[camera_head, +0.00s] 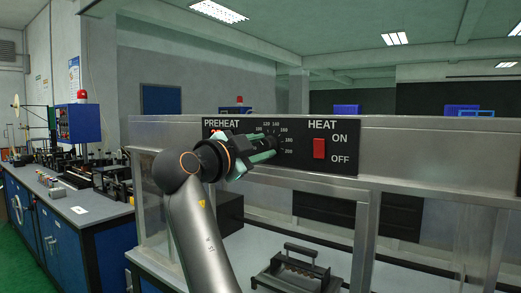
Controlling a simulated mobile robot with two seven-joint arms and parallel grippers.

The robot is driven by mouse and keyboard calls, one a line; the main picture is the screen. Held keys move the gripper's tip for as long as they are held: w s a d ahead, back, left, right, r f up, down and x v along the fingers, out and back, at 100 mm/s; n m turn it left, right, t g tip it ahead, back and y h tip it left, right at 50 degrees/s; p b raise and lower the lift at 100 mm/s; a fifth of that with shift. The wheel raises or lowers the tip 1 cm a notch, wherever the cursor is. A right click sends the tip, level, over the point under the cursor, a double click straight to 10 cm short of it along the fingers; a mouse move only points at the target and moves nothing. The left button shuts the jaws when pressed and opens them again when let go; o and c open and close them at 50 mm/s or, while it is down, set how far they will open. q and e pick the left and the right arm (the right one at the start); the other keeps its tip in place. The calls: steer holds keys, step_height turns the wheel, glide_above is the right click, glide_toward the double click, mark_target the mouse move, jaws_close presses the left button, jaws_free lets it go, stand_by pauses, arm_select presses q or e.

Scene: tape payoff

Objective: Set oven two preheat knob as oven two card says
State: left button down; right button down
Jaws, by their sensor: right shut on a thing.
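The black oven panel (230,127) carries the word PREHEAT at left and HEAT at right. My right gripper (268,145) reaches across the panel from the left, its jaws shut on the preheat knob, which is mostly hidden by the fingers. Part of the number scale (288,151) shows above and right of the jaws, with 200 lowest at right. The knob's pointer cannot be made out. No oven two card is readable in this view. My left gripper is not in view.
A red switch (319,148) sits right of the knob, between ON and OFF. The panel is on a metal frame (420,165) with clear panes. A black handled fixture (298,268) lies inside below. A blue-fronted workbench (75,222) stands at left.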

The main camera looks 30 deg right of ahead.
stand_by(0.3)
steer(key=c, duration=0.5)
jaws_free()
steer(key=shift+a, duration=0.1)
steer(key=b+v, duration=0.2)
steer(key=v, duration=1)
steer(key=shift+s+a+r, duration=0.1)
steer(key=shift+s+a, duration=0.05)
